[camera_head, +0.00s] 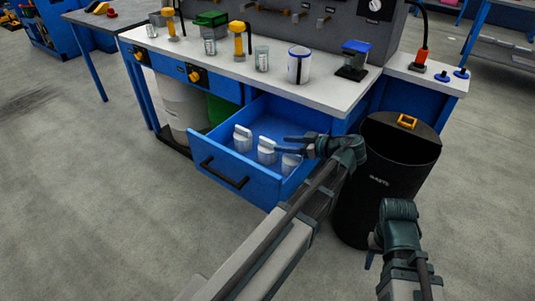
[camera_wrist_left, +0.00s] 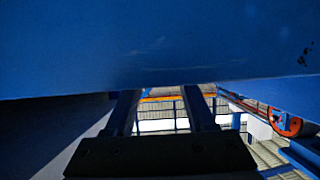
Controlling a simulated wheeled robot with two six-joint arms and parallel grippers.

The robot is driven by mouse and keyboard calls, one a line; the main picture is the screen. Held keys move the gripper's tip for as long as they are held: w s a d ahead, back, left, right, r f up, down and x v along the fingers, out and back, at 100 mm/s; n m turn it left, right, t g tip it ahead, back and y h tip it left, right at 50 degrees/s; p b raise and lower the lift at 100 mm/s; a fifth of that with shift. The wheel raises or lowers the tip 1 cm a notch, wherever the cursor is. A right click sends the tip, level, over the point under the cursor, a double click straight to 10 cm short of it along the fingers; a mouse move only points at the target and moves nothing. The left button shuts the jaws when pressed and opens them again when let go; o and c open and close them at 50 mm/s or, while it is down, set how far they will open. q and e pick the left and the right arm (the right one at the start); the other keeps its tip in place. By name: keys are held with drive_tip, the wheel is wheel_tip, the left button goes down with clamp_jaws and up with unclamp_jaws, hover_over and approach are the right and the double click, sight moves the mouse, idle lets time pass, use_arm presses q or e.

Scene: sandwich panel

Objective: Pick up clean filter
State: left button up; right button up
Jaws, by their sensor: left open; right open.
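The open blue drawer (camera_head: 259,182) holds white filter-like pieces: one at the left (camera_head: 242,140), one in the middle (camera_head: 266,151), and one at the right (camera_head: 290,164) partly hidden by my left arm. My left gripper (camera_head: 295,143) is over the right part of the drawer, close to the middle and right pieces, with its fingers apart and nothing seen between them. In the left wrist view its fingers (camera_wrist_left: 160,108) show apart below a large blue surface (camera_wrist_left: 150,45); no filter is visible there. My right gripper (camera_head: 371,257) hangs low beside the bin, open but mostly hidden by its own wrist.
A black waste bin (camera_head: 392,185) stands just right of the drawer. The white benchtop (camera_head: 325,90) above carries a white canister (camera_head: 299,65), glass jars, yellow-handled tools (camera_head: 239,40) and a blue-lidded container (camera_head: 354,58). The floor (camera_head: 110,200) left of the drawer is clear.

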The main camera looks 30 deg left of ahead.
sight(273, 142)
use_arm(q)
drive_tip(key=shift+a, duration=0.1)
drive_tip(key=b+x, duration=0.2)
drive_tip(key=x, duration=0.2)
drive_tip(key=shift+w+f, duration=0.2)
drive_tip(key=shift+f, duration=0.05)
drive_tip(key=shift+a, duration=0.45)
clamp_jaws()
idle(0.8)
